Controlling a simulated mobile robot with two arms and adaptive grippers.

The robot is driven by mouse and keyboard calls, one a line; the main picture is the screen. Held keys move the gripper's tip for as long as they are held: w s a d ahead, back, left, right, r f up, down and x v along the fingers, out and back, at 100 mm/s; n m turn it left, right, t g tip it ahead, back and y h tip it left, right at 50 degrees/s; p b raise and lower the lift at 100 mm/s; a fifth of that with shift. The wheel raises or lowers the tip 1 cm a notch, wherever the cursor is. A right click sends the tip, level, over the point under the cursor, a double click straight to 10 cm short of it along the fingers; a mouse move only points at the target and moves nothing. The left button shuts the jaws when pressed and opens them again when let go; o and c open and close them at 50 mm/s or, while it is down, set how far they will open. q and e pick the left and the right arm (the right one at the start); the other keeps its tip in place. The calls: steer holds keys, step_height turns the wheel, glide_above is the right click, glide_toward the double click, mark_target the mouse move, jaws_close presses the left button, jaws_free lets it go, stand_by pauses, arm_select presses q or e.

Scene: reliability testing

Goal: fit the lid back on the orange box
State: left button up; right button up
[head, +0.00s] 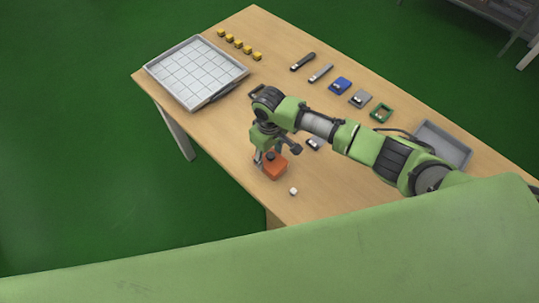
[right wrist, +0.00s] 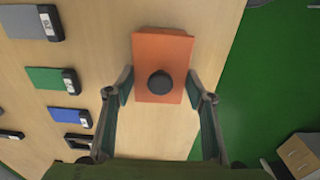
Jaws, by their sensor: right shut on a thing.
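The orange box (head: 276,171) sits near the front edge of the wooden table in the head view, with a round black knob on top. In the right wrist view its orange lid (right wrist: 162,52) is seen from above, the black knob (right wrist: 160,83) between the fingers. My right gripper (head: 268,158) is over it. Its fingers (right wrist: 160,88) press on two opposite sides of the orange lid, not on the knob. The lid covers the box from above, so I cannot tell whether it is fully seated. My left gripper is not in view.
A small white cube (head: 293,191) lies just right of the box. A gridded grey tray (head: 196,72) and several yellow cubes (head: 238,43) are at the far left. Tools and blue, grey and green items (head: 340,86) line the back. A grey bin (head: 441,146) stands at the right.

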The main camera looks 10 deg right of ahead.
steer(key=shift+s+f+b, duration=0.15)
steer(key=shift+s+f, duration=0.1)
steer(key=shift+f, duration=0.4)
steer(key=shift+s+f+b, duration=0.15)
steer(key=shift+s+f, duration=0.05)
steer(key=shift+f, duration=0.45)
steer(key=o, duration=1.4)
steer(key=shift+c, duration=0.2)
steer(key=o, duration=0.4)
steer(key=shift+w, duration=0.45)
steer(key=o, duration=0.5)
steer(key=shift+r, duration=0.1)
steer(key=shift+s+r, duration=0.1)
steer(key=shift+r, duration=0.1)
steer(key=shift+r+p, duration=3.45)
steer(key=shift+p, duration=0.55)
